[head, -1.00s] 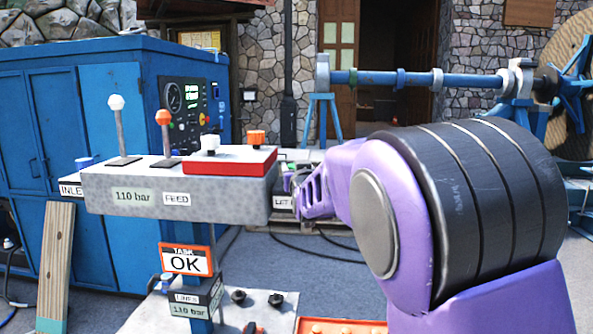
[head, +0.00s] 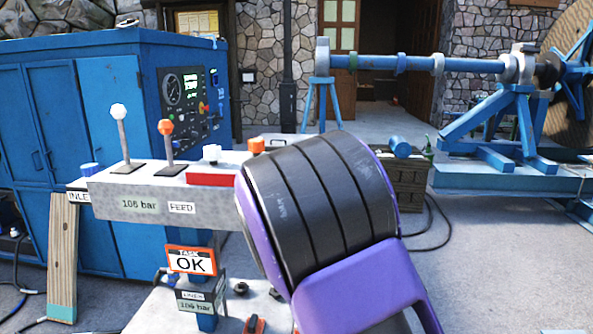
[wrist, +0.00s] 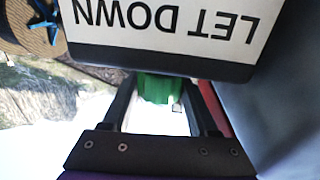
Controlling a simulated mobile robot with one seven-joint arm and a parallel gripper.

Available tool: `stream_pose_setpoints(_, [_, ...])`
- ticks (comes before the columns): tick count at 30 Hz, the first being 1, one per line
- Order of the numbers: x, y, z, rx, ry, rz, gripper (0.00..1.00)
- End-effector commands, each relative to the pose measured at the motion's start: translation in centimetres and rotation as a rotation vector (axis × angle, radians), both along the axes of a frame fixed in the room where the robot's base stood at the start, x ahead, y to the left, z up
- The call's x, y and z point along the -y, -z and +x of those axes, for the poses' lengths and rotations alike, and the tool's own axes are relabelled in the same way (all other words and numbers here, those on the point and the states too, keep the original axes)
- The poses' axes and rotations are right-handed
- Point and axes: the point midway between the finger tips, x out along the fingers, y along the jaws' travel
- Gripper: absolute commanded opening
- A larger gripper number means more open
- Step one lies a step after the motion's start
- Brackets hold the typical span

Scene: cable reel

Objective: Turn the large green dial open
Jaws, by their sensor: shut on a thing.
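The green dial (wrist: 156,88) shows in the wrist view between the two fingers of my gripper (wrist: 160,98), just below a label panel reading LET DOWN (wrist: 165,20), seen upside down. The gripper is shut on the dial. Only part of the dial is visible, so its turn angle cannot be told. In the head view my own purple and black arm link hides the gripper, the dial and the right end of the grey control box (head: 140,205).
The grey box carries a white-knobbed lever (head: 119,112) and an orange-knobbed lever (head: 166,128). A TASK OK sign (head: 191,261) stands below it. A blue cabinet (head: 100,110) is at left. A dark crate (head: 408,185) stands behind my arm. Floor at right is open.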

Motion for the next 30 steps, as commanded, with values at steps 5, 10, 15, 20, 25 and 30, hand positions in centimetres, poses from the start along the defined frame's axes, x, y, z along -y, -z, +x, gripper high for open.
stream_pose_setpoints(5, [0.0,-0.08,0.03,0.003,0.004,-0.001,0.04])
stream_pose_setpoints(10, [0.02,-0.11,0.04,0.004,0.004,-0.001,0.04])
stream_pose_setpoints(15, [0.03,-0.13,0.04,0.003,0.004,0.001,0.77])
stream_pose_setpoints(20, [0.02,-0.1,0.03,0.003,0.004,0.001,0.9])
stream_pose_setpoints(25, [0.01,-0.08,0.02,0.002,0.003,0.001,0.9])
stream_pose_setpoints(30, [0.04,0.08,0.01,0.002,-0.002,0.002,0.9])
